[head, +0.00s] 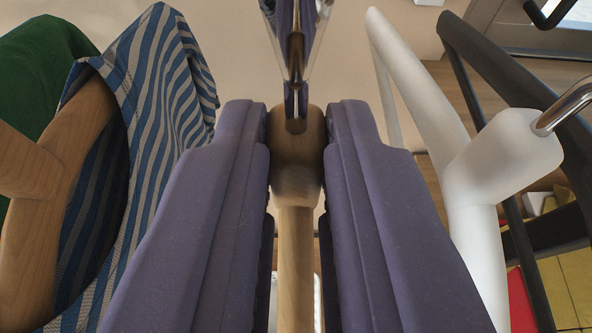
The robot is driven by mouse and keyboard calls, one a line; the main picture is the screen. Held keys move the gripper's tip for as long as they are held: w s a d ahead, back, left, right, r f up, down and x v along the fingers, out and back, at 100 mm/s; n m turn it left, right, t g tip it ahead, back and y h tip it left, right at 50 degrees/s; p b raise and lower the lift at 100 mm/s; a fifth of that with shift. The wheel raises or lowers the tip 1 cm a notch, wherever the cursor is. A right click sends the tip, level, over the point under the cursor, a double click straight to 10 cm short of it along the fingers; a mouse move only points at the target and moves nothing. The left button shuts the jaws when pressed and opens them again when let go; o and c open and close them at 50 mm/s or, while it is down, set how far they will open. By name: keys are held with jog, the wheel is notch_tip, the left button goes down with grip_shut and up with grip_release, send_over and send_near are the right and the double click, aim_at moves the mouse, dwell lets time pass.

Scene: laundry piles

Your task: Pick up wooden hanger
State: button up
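A wooden hanger (296,185) stands in the middle of the head view, seen almost end-on, with its thick neck at the top and a thinner bar running down. A shiny metal hook (294,50) rises from its neck toward the top edge. My gripper (297,130) has its two purple fingers on either side of the neck. The neck fills the gap and appears to touch both fingers, so the gripper looks shut on it. The fingers hide the hanger's sides.
Left are another wooden hanger (50,190), a blue-and-grey striped cloth (170,90) and a green cloth (30,85). Close on the right are a white hanger (480,180) and a black hanger (500,65). Yellow and red items (565,275) show lower right.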

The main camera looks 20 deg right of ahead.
aim_at(293, 72)
grip_shut()
jog(key=shift+r, duration=0.2)
jog(key=shift+r, duration=0.3)
jog(key=r, duration=0.2)
jog(key=shift+s+a+r, duration=0.1)
jog(key=shift+s+r, duration=0.15)
jog(key=shift+r, duration=0.15)
jog(key=s+a+r+b, duration=0.1)
jog(key=s+a+b, duration=0.3)
jog(key=s+b, duration=0.5)
jog(key=s, duration=0.6)
jog(key=shift+a, duration=0.15)
jog(key=shift+r, duration=0.1)
